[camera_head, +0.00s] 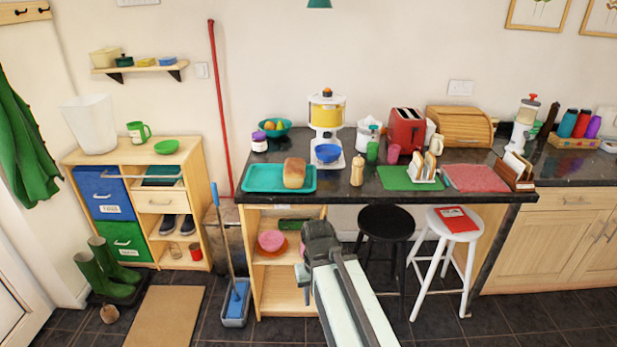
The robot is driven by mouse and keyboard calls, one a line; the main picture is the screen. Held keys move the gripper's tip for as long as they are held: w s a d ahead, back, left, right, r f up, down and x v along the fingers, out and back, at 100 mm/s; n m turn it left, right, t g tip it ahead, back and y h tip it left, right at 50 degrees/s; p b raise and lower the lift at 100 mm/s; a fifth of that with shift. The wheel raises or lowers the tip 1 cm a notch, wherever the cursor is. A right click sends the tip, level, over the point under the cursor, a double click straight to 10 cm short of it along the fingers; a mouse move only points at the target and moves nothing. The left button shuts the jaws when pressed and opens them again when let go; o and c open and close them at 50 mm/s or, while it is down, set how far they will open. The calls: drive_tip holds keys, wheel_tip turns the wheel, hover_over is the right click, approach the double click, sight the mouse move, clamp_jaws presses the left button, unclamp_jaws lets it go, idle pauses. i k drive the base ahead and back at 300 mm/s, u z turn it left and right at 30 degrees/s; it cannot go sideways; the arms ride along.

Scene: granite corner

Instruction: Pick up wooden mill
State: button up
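A small light-brown wooden mill (357,171) stands upright near the front edge of the dark granite counter (340,188). It is between a teal tray on the left and a green mat on the right. My gripper (305,268) is at the end of my arm, below counter height and in front of the shelf unit under the counter. It is apart from the mill, lower and to its left in the picture. Its fingers are small and partly hidden by my arm, so their opening is not clear.
The teal tray (262,178) holds a loaf (294,173). A dispenser (326,118) with a blue bowl (327,153) stands behind left of the mill. A green cup (372,152) is close behind it. The green mat (400,180) bears a toast rack. Black (386,221) and white (454,226) stools stand below.

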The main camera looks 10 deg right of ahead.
sight(357, 180)
drive_tip(key=u, duration=0.35)
drive_tip(key=i, duration=1)
drive_tip(key=z, duration=0.05)
